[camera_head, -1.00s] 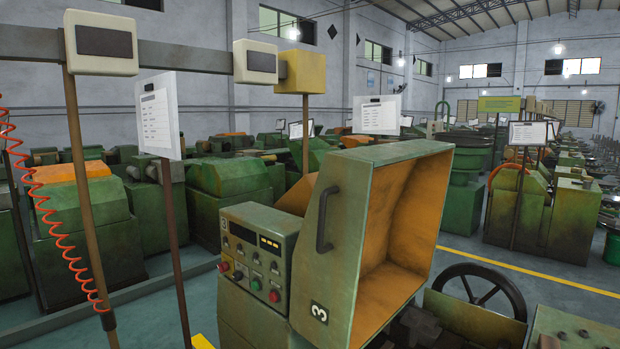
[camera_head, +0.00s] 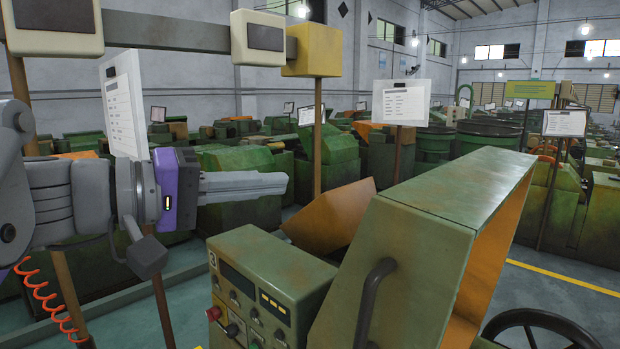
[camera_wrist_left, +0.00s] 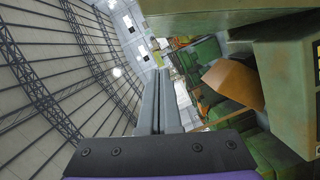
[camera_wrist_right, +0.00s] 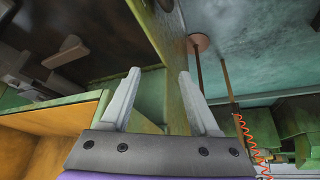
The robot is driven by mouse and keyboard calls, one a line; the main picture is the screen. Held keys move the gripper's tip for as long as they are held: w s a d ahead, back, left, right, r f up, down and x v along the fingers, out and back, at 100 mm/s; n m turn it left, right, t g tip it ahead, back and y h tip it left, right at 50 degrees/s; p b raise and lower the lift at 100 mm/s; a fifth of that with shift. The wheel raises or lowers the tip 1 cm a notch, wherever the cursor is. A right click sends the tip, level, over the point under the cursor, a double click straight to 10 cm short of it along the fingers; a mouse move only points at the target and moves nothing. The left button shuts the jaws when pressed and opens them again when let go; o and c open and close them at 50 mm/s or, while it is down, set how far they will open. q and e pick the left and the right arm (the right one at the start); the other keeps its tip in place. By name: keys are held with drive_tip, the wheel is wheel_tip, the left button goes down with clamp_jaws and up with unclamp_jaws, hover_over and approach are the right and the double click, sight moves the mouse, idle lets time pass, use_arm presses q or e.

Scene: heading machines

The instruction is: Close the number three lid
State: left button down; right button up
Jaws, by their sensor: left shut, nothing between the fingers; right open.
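The number three lid (camera_head: 425,265) is a large green box-shaped cover with an orange inside, standing raised in the head view. A black handle (camera_head: 370,305) is on its near face. My left gripper (camera_head: 287,183) is shut and empty, left of the lid and above the control box, apart from both. Its closed fingers also show in the left wrist view (camera_wrist_left: 160,95). My right gripper (camera_wrist_right: 158,74) is open in the right wrist view, near a green panel edge and an orange inner surface, likely the lid's; contact cannot be told. It is out of the head view.
A control box (camera_head: 265,280) marked 3, with buttons, stands left of the lid. A yellow box on a post (camera_head: 318,50) and a paper sign (camera_head: 124,108) stand behind my left arm. A black handwheel (camera_head: 540,328) is at the lower right.

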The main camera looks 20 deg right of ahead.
use_arm(q)
drive_tip(key=d, duration=0.3)
drive_tip(key=s+d+f, duration=0.1)
drive_tip(key=d, duration=0.7)
drive_tip(key=shift+s+f, duration=0.25)
drive_tip(key=shift+f, duration=0.15)
drive_tip(key=shift+s+d, duration=0.1)
drive_tip(key=shift+s, duration=0.1)
